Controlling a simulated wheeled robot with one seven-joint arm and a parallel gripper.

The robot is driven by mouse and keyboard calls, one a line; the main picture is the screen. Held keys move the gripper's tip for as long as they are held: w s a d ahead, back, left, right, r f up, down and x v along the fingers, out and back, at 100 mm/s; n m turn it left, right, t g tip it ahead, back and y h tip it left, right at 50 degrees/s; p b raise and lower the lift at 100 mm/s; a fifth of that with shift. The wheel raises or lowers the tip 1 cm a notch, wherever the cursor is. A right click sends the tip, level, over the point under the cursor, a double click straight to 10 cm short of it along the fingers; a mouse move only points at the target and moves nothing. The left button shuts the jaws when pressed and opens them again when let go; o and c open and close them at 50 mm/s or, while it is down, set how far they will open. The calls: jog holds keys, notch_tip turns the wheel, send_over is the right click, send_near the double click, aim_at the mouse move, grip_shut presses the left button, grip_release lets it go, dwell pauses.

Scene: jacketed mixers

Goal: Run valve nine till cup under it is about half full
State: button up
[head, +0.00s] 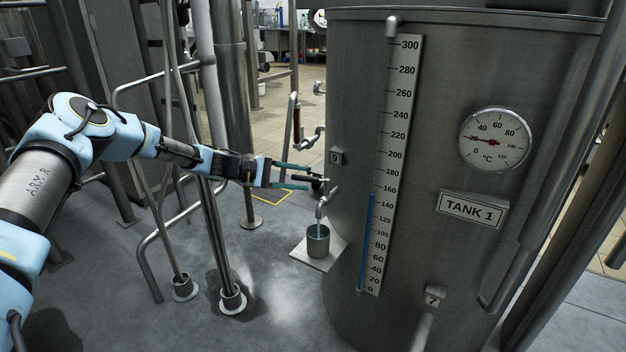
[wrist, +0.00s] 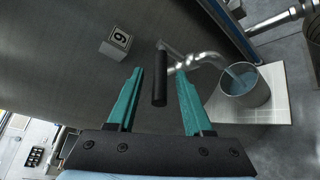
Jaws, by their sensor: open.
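Valve nine's black handle (wrist: 159,82) sits between the teal fingers of my open gripper (wrist: 160,72) in the wrist view, with gaps on both sides. In the head view my gripper (head: 311,177) reaches from the left to the valve on the tank's side. The metal spout (head: 322,203) curves down over a grey metal cup (head: 317,244) on a pale square plate (head: 332,257). In the wrist view a bluish stream runs from the spout into the cup (wrist: 246,92), and liquid shows inside. The exact fill level is hard to tell.
A small "9" tag (head: 336,156) marks the valve on tank 1 (head: 470,70). The tank has a blue level column (head: 368,240) reaching about 150, and a dial thermometer (head: 494,139). Vertical pipes (head: 213,240) stand close to my arm. Tag 7 (head: 434,298) sits lower right.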

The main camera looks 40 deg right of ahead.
aim_at(313, 180)
jog(key=shift+x, duration=2)
jog(key=shift+c, duration=0.3)
grip_shut()
